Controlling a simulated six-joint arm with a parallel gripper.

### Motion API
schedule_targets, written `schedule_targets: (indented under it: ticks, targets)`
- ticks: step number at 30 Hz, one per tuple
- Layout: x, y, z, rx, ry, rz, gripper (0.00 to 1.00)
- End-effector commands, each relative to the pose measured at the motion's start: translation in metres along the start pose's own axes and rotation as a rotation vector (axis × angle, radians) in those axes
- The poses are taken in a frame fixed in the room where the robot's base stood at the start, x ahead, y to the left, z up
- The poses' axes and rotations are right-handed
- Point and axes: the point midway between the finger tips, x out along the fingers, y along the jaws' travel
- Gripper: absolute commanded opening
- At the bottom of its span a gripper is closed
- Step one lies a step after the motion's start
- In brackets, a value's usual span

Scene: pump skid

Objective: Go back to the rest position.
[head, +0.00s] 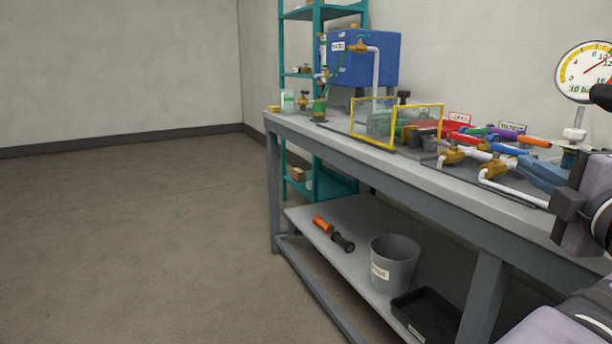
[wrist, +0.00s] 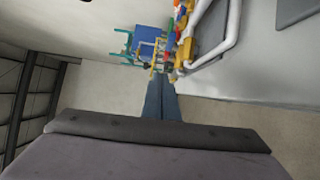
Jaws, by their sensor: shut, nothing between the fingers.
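My gripper (head: 527,163) shows at the right edge of the head view, its blue fingers pointing left along the bench, near the white pipes and brass valves. In the wrist view my gripper (wrist: 160,80) has its two blue fingers side by side, shut, with nothing between them. The bench (head: 440,195) lies around and beneath it in the head view. I cannot tell the exact gap between the fingers and the pipework.
A pressure gauge (head: 585,72) stands near my arm. Brass valves (head: 452,156), a yellow frame (head: 372,140) and a blue tank (head: 375,60) occupy the bench. A bucket (head: 394,262), a black tray (head: 426,316) and an orange-black torch (head: 343,242) are on the lower shelf. The floor at left is clear.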

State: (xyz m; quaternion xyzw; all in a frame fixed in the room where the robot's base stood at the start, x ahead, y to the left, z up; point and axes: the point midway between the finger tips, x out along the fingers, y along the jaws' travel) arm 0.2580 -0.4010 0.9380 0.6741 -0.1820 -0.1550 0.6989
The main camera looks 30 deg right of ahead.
Motion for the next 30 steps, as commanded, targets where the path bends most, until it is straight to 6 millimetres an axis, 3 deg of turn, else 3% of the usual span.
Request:
schedule_targets:
  ticks: [6,11,14,18,23,26,30]
  targets:
    - [0.062,0.014,-0.038,-0.027,0.024,0.118,0.0]
    - [0.111,0.007,-0.076,0.042,0.002,0.148,0.0]
    - [0.137,-0.016,-0.101,0.168,-0.028,0.099,0.0]
    - [0.158,-0.077,-0.146,0.427,-0.094,-0.072,0.0]
    - [0.145,-0.168,-0.207,0.697,-0.203,-0.349,0.0]
    - [0.119,-0.218,-0.246,0.811,-0.278,-0.527,0.0]
    - [0.062,-0.279,-0.295,0.907,-0.397,-0.779,0.0]
